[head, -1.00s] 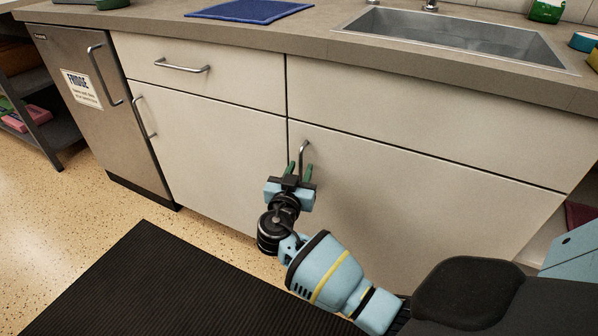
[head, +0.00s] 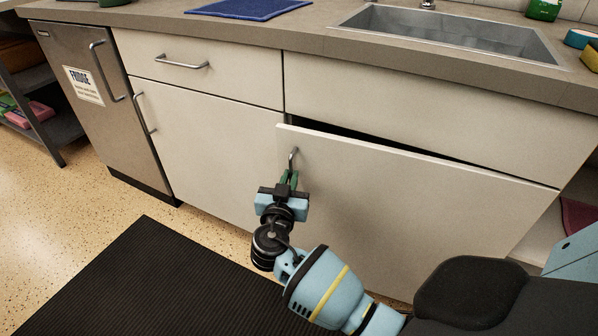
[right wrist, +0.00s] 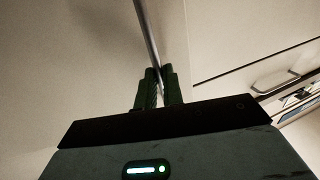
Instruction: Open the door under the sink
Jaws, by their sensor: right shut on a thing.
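The door under the sink (head: 400,215) is a cream panel that stands slightly open. A dark gap shows along its top edge, and its left edge is swung out. The sink (head: 450,32) is set in the counter above it. The door's metal bar handle (head: 293,157) is upright near the door's upper left corner; it also shows in the right wrist view (right wrist: 146,30). My right gripper (head: 289,178) is shut on this handle with its green fingers, seen also in the right wrist view (right wrist: 160,88). My left gripper is not in view.
Left of the door are a closed cupboard door (head: 205,150), a drawer (head: 210,70) and a fridge (head: 90,100). A black ribbed mat (head: 150,285) lies on the floor in front. A blue cloth (head: 248,8) lies on the counter. An open shelf (head: 45,125) stands at far left.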

